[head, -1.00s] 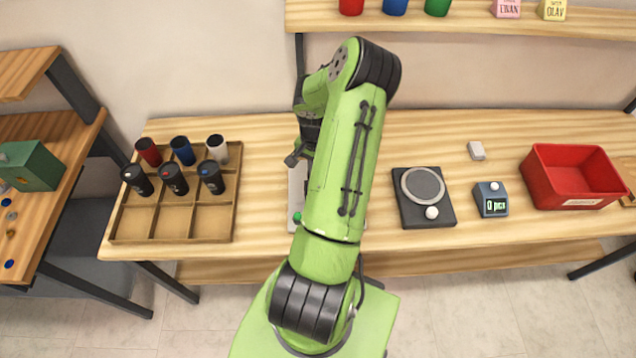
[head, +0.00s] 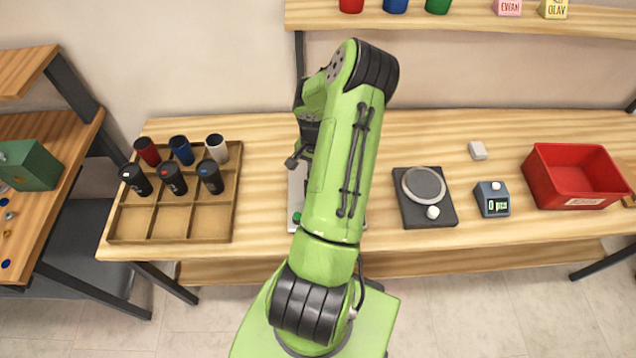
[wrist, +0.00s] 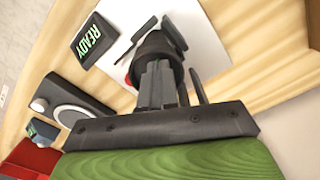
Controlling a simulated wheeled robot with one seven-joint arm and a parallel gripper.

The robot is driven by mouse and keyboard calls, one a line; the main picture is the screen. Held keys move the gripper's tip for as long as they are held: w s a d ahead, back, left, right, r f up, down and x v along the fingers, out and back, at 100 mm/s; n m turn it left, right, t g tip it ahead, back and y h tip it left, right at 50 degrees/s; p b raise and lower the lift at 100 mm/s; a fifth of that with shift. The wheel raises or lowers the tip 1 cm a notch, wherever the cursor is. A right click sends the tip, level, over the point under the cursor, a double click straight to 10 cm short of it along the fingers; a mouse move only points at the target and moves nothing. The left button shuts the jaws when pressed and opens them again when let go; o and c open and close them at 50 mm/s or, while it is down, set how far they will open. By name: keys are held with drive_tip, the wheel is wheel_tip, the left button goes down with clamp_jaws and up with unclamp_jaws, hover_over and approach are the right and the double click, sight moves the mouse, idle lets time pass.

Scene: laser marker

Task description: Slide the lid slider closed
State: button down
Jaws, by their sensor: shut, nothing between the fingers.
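My gripper (wrist: 158,68) is shut in the wrist view, its fingers together with nothing between them. Its tips are at a dark round cup (wrist: 154,46), overlapping it in the picture; I cannot tell whether they touch. The lid slider cannot be made out, and the fingers cover part of the cup. The cup is over the white plate (wrist: 205,45) of the marking station, with a bit of red beside it.
A READY display (wrist: 92,40) stands beside the plate. A wooden tray (head: 190,225) with several cups is on the left. A dark scale (head: 415,215), a counter (head: 492,203) and a red bin (head: 570,195) are on the right.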

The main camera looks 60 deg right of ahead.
drive_tip(key=shift+w+d, duration=0.45)
drive_tip(key=shift+d, duration=0.4)
idle(0.9)
wheel_tip(320, 180, up, 7)
drive_tip(key=p, duration=0.4)
idle(0.7)
idle(0.4)
